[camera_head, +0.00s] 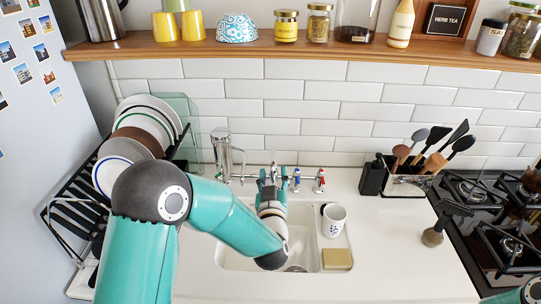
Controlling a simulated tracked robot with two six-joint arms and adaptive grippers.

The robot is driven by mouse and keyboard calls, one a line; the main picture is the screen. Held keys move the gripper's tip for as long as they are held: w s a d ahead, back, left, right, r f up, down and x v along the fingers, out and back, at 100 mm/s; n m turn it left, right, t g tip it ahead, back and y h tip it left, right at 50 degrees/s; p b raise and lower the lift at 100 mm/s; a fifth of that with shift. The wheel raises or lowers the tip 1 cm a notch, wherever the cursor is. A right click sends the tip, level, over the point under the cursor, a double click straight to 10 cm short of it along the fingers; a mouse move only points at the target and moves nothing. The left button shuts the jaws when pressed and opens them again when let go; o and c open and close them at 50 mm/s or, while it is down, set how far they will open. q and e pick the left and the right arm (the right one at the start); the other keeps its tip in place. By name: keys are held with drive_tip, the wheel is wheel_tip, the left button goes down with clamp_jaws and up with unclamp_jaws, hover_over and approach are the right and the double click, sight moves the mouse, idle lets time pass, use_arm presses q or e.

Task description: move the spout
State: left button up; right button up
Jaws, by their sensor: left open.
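The spout (274,169) is a silver tap spout at the back of the sink, below the tiled wall. Only its upper part shows, and my gripper hides the rest. My left gripper (273,178) is open at the spout, with a teal finger on each side of it. I cannot tell whether either finger touches it. My left arm reaches over the white sink (309,239) from the left. The tap handles (320,181) with red and blue marks stand right of the spout. My right gripper is not in view; a piece of my right arm shows at the lower right corner.
A dish rack (75,206) with plates stands left. A clear jug-like vessel (222,156) is left of the spout. A white mug (333,220) and a sponge (337,259) sit by the sink's right side. The utensil holder (405,184) and gas hob (508,222) are right.

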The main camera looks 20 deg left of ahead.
use_arm(q)
drive_tip(key=p+x, duration=0.1)
drive_tip(key=x, duration=0.6)
drive_tip(key=shift+w+p, duration=0.1)
drive_tip(key=shift+p, duration=0.3)
clamp_jaws()
